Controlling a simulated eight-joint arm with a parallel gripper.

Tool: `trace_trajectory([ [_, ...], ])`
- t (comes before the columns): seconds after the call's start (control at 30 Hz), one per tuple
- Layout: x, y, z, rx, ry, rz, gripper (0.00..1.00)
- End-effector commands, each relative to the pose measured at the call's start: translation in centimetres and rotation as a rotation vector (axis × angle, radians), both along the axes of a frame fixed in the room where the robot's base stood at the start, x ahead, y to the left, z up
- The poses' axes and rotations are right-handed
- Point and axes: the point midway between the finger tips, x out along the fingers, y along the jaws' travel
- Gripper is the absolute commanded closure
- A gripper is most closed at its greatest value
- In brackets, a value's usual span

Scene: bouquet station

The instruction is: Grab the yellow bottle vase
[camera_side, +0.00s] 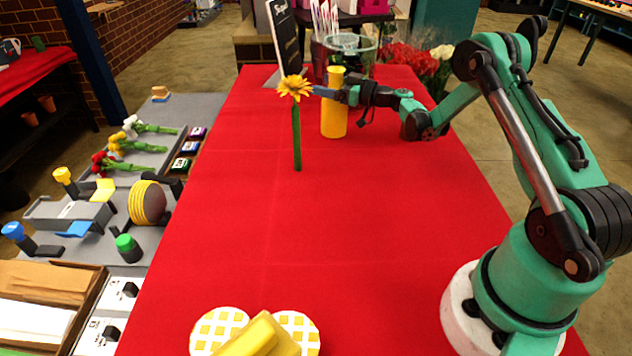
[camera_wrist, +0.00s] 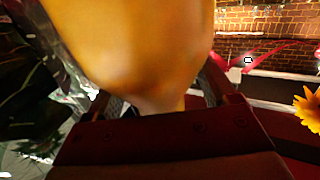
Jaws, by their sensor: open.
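The yellow bottle vase (camera_side: 334,117) stands upright on the red tablecloth toward the far end, with a wide body and a narrower neck. My gripper (camera_side: 328,92) is at the height of its neck, and part of the neck is hidden behind it. In the wrist view the vase (camera_wrist: 135,45) fills the top middle, very close, with its narrow part between the two fingers of my gripper (camera_wrist: 172,105). The fingers are open around it. I cannot tell whether either finger touches it.
A yellow flower on a green stem (camera_side: 297,130) stands just left of the vase; its petals show in the wrist view (camera_wrist: 309,108). A dark sign (camera_side: 284,35) and a clear glass vessel (camera_side: 352,45) are behind. The near tablecloth (camera_side: 330,220) is clear up to yellow-and-white pieces (camera_side: 258,335).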

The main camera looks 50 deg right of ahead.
Motion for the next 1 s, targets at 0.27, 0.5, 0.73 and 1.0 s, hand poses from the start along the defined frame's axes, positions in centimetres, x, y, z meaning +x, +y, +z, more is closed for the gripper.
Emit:
trace_trajectory([
  [0.27,-0.02,-0.01,0.00,0.000,0.000,0.000,0.58],
  [0.5,-0.04,-0.01,0.00,0.000,0.000,0.000,1.00],
  [0.73,-0.04,-0.01,0.00,0.000,0.000,0.000,1.00],
  [1.0,-0.04,-0.01,0.00,0.000,0.000,0.000,1.00],
])
